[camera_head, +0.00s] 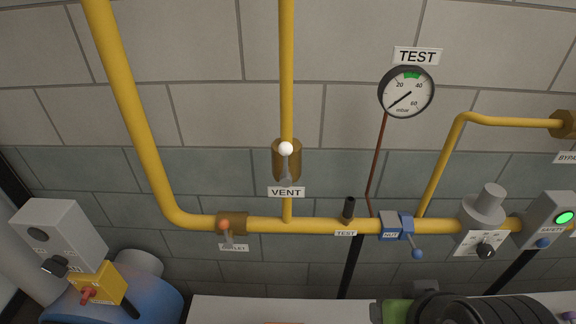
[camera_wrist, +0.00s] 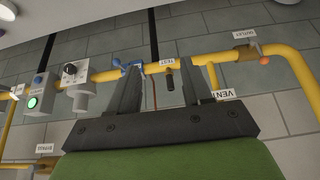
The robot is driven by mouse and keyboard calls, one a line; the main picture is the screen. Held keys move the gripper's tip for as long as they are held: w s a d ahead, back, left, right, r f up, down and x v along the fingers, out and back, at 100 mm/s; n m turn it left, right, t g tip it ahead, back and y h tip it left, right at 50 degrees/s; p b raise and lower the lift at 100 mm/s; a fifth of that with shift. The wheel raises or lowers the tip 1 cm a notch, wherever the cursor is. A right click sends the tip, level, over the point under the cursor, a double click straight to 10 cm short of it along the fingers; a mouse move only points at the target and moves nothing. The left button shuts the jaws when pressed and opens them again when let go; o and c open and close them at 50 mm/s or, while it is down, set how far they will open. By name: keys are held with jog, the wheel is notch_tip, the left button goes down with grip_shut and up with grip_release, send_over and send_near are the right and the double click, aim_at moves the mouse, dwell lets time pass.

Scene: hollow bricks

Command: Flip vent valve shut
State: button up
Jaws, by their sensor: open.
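The vent valve (camera_head: 277,165) is a brass body on the upright yellow pipe, above the VENT label (camera_head: 286,192). Its short grey lever ends in a white ball (camera_head: 286,149) and appears in line with the pipe. In the wrist view the picture is upside down; the VENT label (camera_wrist: 224,94) shows beside a finger, and the valve is hidden behind my gripper. My gripper (camera_wrist: 162,75) is open, its two dark fingers apart with nothing held between them. In the head view my green and black arm parts are low at the right, apart from the valve.
The outlet valve (camera_head: 231,223) with an orange knob is at lower left. The test stub (camera_head: 348,210), blue-handled inlet valve (camera_head: 396,227), regulator (camera_head: 482,222) and safety box (camera_head: 550,220) line the lower pipe. A gauge (camera_head: 406,92) hangs above. Wall beside the vent pipe is clear.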

jog(key=w+a+r+y+p, duration=0.1)
jog(key=w+a+r, duration=0.1)
jog(key=w+r, duration=0.2)
jog(key=w+a+r+y+p, duration=0.1)
jog(key=w+a+r+p, duration=0.1)
jog(key=w+r, duration=0.2)
jog(key=w+a+r+p, duration=0.2)
jog(key=w+r, duration=0.3)
jog(key=r, duration=0.1)
jog(key=shift+w+y, duration=0.1)
jog(key=shift+y, duration=0.3)
grip_shut()
jog(key=w+d+r+g+y+p, duration=0.1)
jog(key=w+r, duration=0.4)
jog(key=w, duration=0.5)
jog(key=y+p, duration=0.1)
jog(key=p, duration=0.1)
jog(key=shift+w+r+n+p, duration=0.2)
jog(key=shift+r+n+p, duration=0.1)
jog(key=shift+r+p, duration=0.1)
jog(key=shift+f, duration=0.1)
